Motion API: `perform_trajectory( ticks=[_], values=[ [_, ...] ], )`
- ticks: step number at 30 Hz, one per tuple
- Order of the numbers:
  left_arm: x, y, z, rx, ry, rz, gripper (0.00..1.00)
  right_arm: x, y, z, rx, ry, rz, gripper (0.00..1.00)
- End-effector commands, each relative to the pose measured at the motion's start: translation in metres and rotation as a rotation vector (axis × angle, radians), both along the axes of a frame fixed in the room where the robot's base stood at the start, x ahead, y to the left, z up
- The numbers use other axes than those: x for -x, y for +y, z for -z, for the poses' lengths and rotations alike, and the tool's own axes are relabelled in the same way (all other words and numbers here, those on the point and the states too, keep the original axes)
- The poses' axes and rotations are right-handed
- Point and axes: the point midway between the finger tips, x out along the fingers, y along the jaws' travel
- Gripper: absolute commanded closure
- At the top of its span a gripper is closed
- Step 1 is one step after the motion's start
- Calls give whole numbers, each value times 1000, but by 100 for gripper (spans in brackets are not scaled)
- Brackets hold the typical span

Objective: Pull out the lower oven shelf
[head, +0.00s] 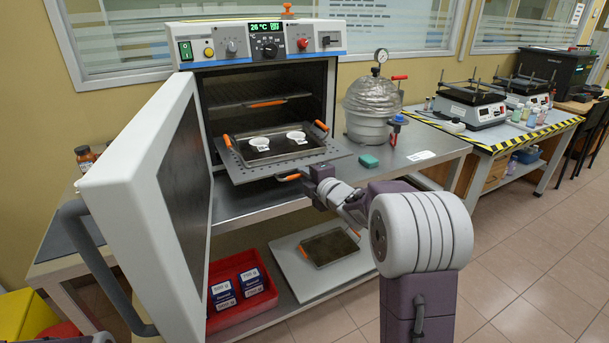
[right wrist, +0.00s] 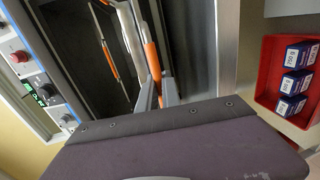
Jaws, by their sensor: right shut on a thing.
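The oven (head: 258,40) has its door (head: 150,185) swung open to the left. The lower oven shelf (head: 240,174), a perforated metal sheet, sticks out past the oven front. A tray (head: 246,160) with orange handles and two white dishes (head: 259,143) rests on it. My right gripper (head: 303,176) is shut on the orange handle (head: 289,178) at the shelf's front edge. In the right wrist view the fingers (right wrist: 160,97) sit around an orange bar (right wrist: 152,60). The upper shelf (head: 245,103) is inside the oven. My left gripper is not in view.
A foil-covered vessel with a gauge (head: 372,103) stands right of the oven, with a green block (head: 369,160) on the bench before it. Below, a red bin (head: 240,308) holds boxes, and another tray (head: 329,247) lies on a white board. The space before the shelf is free.

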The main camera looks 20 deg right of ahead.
Motion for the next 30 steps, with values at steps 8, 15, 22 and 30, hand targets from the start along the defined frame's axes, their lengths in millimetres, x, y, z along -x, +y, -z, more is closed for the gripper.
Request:
perform_trajectory(
  ticks=[8, 15, 22, 30],
  values=[
    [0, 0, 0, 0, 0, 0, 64, 0, 0, 0, 0, 0, 0, 70],
    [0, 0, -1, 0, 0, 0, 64, 5, -1, -2, 0, 0, 1, 70],
    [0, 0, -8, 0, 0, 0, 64, 53, -5, -13, 0, -1, 4, 70],
    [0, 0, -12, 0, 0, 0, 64, 88, -7, -18, 0, 0, 1, 70]
  ],
)
